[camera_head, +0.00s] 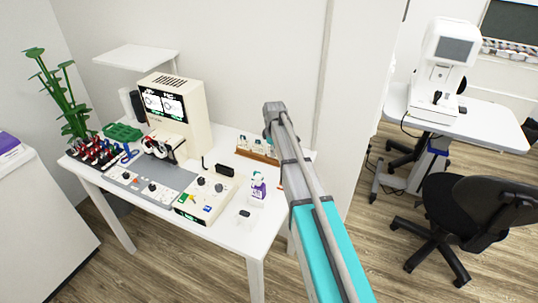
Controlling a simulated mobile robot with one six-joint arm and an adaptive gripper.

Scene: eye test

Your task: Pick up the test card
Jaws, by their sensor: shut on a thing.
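I cannot make out a loose test card in this view. A cream table-top device (180,115) stands on the white table (228,232) at the left, and its front bears a dark panel with two white squares with round marks. My arm reaches up from the bottom right, turquoise and grey, and ends in a grey joint above the table's right side. My gripper's fingers do not show, so what they hold is hidden. The arm covers part of the table's right end.
The table also holds a control box (206,195), a small white-and-purple bottle (258,188), a wooden rack of small bottles (258,150) and a green tray (122,132). A black office chair (470,205) and a second table (485,115) with a white instrument (443,60) stand at the right.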

